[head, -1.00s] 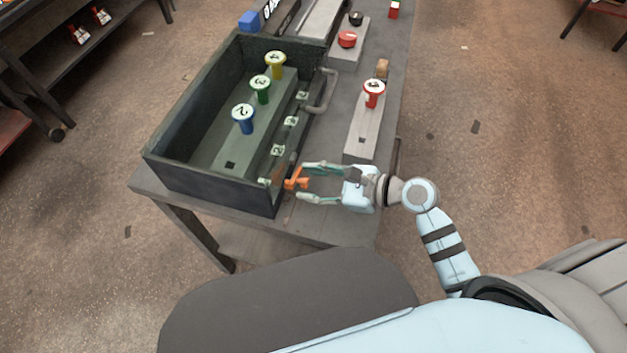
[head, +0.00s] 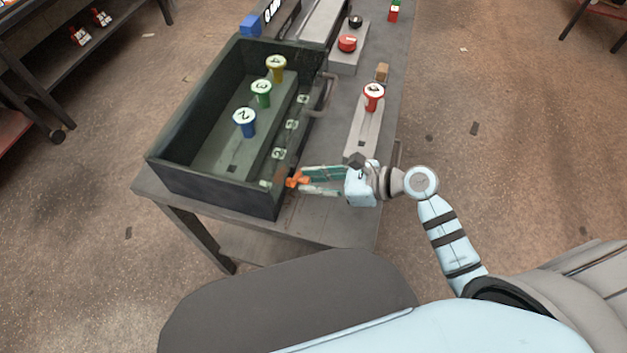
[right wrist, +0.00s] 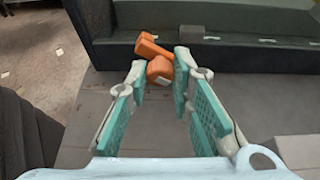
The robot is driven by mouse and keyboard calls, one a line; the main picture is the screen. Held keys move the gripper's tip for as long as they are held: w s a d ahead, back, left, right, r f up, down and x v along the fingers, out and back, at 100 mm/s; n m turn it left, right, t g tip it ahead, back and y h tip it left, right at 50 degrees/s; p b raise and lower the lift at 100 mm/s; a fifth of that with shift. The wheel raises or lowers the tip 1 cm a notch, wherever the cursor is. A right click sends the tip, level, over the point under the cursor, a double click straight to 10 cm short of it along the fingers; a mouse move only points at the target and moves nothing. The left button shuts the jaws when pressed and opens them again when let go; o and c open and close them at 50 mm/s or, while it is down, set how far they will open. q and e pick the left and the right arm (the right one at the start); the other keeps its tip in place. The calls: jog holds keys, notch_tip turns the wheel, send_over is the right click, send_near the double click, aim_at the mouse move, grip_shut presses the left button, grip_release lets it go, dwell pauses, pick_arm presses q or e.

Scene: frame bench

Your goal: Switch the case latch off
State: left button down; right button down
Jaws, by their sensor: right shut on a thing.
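The dark green open case (head: 205,187) stands on the bench. Its orange latch (head: 296,180) is at the near right corner, on the outside of the right wall. My right gripper (head: 306,180) reaches in from the right and is shut on the latch. In the right wrist view the orange latch (right wrist: 158,66) sits at the fingertips (right wrist: 160,72), with an orange arm running up and left toward the case wall (right wrist: 115,55). The fingers hide part of the latch. My left gripper is not in view.
Blue (head: 244,122), green (head: 261,93) and yellow (head: 276,67) numbered pegs stand in the case. A red peg (head: 373,96) stands on a grey block (head: 361,139) to the right. A red button (head: 347,43) is farther back. The bench (head: 335,225) is bare near its front edge.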

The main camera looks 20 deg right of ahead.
jog(key=shift+w+d+r+m+g, duration=0.15)
jog(key=shift+w+r+m+g, duration=0.15)
jog(key=shift+m, duration=0.3)
jog(key=shift+w+d+r+m+g+y, duration=0.15)
jog(key=shift+w+d+m+g+y, duration=0.15)
jog(key=shift+m+g+y, duration=0.45)
jog(key=shift+w+d+m+g+y+b, duration=0.25)
jog(key=shift+w+m+b, duration=0.2)
jog(key=shift+m+b, duration=0.5)
jog(key=shift+w+d+r+m+g+y+b, duration=0.1)
jog(key=shift+w+m+g+y+b, duration=0.2)
jog(key=shift+m, duration=0.25)
jog(key=shift+w+d+f+m+g+y+b, duration=0.1)
jog(key=shift+d+m+y+b, duration=0.05)
jog(key=shift+m+b, duration=0.3)
jog(key=shift+w+d+r+m+g+y+b, duration=0.1)
jog(key=shift+w+m+g+y+b, duration=0.15)
jog(key=shift+m, duration=0.35)
jog(key=c, duration=1.4)
grip_release()
